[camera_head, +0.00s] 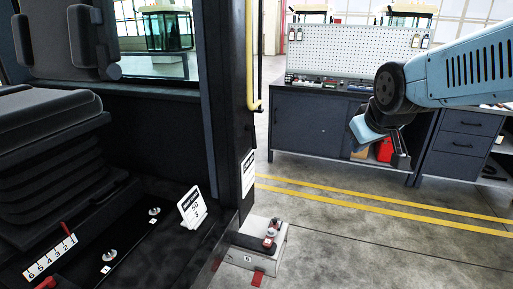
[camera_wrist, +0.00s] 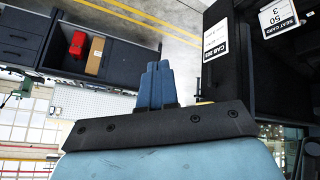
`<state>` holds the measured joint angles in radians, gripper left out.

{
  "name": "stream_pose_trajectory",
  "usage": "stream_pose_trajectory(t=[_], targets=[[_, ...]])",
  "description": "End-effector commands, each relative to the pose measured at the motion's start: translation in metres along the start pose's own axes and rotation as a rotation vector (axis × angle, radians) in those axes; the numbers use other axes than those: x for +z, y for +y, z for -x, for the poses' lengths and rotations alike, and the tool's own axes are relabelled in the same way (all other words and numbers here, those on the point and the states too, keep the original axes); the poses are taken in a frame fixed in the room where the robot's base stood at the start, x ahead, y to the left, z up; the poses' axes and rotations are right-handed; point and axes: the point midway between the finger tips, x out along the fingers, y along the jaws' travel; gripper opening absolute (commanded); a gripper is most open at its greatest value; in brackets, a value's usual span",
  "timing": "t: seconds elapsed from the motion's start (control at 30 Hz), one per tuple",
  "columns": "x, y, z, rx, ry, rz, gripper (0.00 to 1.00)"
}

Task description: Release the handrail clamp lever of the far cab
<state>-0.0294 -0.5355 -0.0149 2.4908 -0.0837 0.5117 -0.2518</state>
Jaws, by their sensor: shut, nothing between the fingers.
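A yellow handrail (camera_head: 252,50) runs down the dark pillar of the cab (camera_head: 220,110) on the left of the head view. I cannot make out a clamp lever on it. The pillar carries a white label, which shows as a cab number sign (camera_wrist: 215,40) in the wrist view. My gripper (camera_wrist: 157,68) shows its blue fingers together in the wrist view, with nothing between them. In the head view my arm reaches in from the right, with its end in the air in front of the workbench, well apart from the handrail.
A dark workbench (camera_head: 312,125) with a pegboard (camera_head: 350,52) stands behind. A seat (camera_head: 40,130) and seat card (camera_head: 192,207) are inside the cab. A grey step box (camera_head: 245,256) with red parts sits beside the pillar. The floor with yellow lines (camera_head: 390,209) is clear.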

Motion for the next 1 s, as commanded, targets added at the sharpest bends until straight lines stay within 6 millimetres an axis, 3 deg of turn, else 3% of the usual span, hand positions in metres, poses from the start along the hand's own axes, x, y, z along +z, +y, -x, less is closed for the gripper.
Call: stream_pose_trajectory(t=[0.03,0.27,0.5,0.8,1.0], targets=[[-0.01,0.002,-0.016,0.006,0.021,0.057,0.0],[-0.059,0.002,-0.079,0.051,0.17,0.347,0.0],[-0.098,-0.014,-0.141,0.094,0.337,0.641,0.0],[-0.127,-0.054,-0.209,0.156,0.571,0.973,0.0],[-0.133,-0.089,-0.246,0.21,0.744,1.156,0.0]])
